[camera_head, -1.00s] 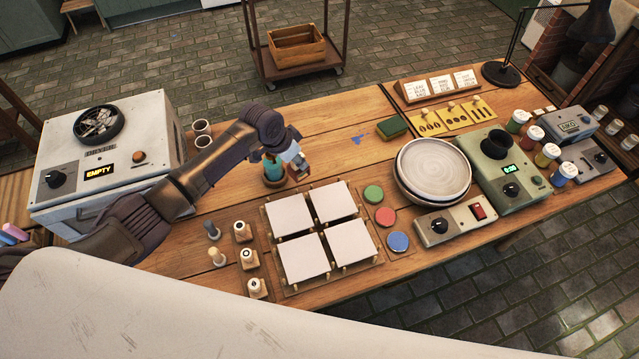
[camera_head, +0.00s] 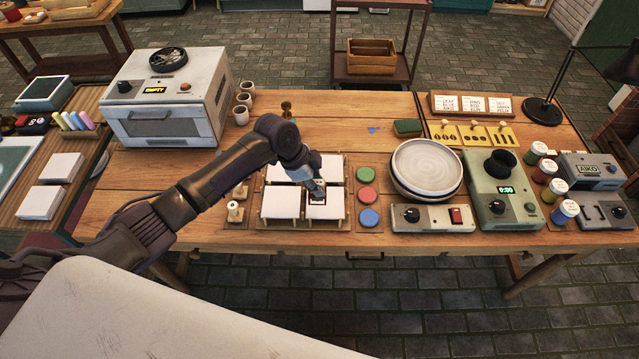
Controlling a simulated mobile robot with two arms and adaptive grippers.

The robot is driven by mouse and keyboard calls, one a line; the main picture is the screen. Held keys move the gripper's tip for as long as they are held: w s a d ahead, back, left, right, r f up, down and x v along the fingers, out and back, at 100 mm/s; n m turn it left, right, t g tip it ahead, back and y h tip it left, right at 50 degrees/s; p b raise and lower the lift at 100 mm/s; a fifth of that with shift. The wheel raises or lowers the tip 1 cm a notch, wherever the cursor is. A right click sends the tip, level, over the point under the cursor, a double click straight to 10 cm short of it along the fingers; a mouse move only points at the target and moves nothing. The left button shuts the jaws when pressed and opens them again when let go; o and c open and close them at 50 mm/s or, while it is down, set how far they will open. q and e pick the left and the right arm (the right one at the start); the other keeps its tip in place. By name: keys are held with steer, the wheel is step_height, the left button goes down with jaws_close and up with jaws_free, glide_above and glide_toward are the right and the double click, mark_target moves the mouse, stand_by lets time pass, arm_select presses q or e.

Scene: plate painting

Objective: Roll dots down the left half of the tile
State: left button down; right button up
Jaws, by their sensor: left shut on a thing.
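Four pale square tiles stand on pegs in a wooden rack: front left (camera_head: 281,204), front right (camera_head: 338,210), back right (camera_head: 331,164), back left partly behind my arm. My left gripper (camera_head: 317,190) is low over the front right tile, shut on a small tool that mostly hides behind the fingers. A dark reddish-brown outline shows on that tile around the fingertips; I cannot tell whether it is the tool or paint. My right gripper is not in view.
Green (camera_head: 364,174), red (camera_head: 367,194) and blue (camera_head: 370,217) pads lie right of the rack. Beyond them are a white plate (camera_head: 427,166) on a wheel and a control box (camera_head: 433,218). A kiln (camera_head: 167,105) stands at back left. The table behind the rack is fairly clear.

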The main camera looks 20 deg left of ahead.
arm_select(q)
steer(key=shift+w+a+f+b, duration=0.1)
steer(key=shift+a+f+b, duration=0.05)
steer(key=shift+f+b, duration=0.3)
steer(key=shift+w+a+f+b, duration=0.1)
steer(key=shift+f+b, duration=0.1)
steer(key=shift+f, duration=0.3)
steer(key=f+b, duration=0.3)
steer(key=shift+s+d+f+b, duration=0.15)
steer(key=shift+d+f+b, duration=0.05)
steer(key=shift+d+b, duration=0.1)
steer(key=shift+a+f+b, duration=0.15)
steer(key=shift+f+b, duration=0.2)
steer(key=shift+f, duration=0.05)
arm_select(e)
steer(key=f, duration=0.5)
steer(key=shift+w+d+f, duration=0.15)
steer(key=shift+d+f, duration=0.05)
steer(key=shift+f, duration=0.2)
arm_select(q)
steer(key=shift+r, duration=0.1)
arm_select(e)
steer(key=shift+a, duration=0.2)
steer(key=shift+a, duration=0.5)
arm_select(q)
steer(key=shift+f, duration=0.45)
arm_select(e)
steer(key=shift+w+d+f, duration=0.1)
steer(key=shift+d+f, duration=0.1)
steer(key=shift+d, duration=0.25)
